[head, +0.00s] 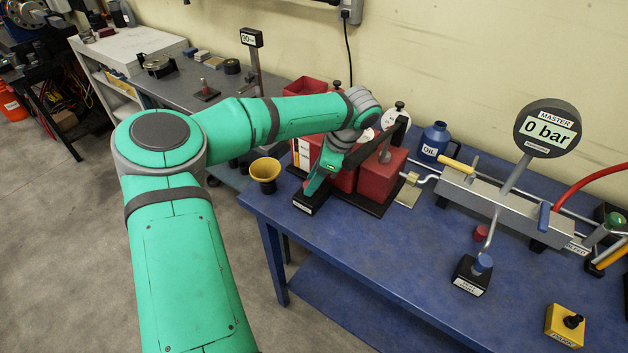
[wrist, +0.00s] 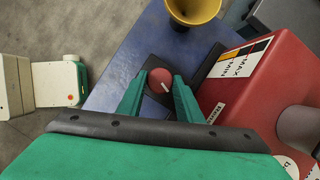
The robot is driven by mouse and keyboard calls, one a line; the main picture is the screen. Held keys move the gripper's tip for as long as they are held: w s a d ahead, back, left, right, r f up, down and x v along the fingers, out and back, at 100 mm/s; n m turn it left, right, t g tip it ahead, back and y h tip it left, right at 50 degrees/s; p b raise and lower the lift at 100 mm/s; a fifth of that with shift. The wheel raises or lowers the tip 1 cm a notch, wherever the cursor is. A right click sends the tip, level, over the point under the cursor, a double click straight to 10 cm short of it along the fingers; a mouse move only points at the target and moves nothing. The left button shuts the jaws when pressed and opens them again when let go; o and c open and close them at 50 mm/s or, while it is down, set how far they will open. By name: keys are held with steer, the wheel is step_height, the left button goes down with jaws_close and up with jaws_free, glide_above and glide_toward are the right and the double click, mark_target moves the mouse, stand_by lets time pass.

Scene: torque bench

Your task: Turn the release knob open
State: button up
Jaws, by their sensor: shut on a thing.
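The release knob (wrist: 161,79) is a round red knob with a pale mark, set on a black block at the foot of the red pump unit. It shows in the wrist view between the two green fingers of my gripper (wrist: 156,92), which is shut on it. In the head view my gripper (head: 318,180) points down at the black block (head: 311,201) near the bench's left edge, and the knob is hidden behind the fingers there. The master gauge (head: 547,128) reads 0 bar.
A red tank (head: 380,175) stands close to the right of my gripper, and a yellow funnel (head: 265,171) to its left. A blue oil bottle (head: 435,142) and a yellow box (head: 564,325) stand farther right.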

steer(key=shift+s+f+n+g, duration=0.15)
steer(key=shift+n+g, duration=0.15)
steer(key=shift+n, duration=0.2)
steer(key=o, duration=1)
steer(key=shift+a, duration=0.1)
steer(key=shift+r, duration=0.2)
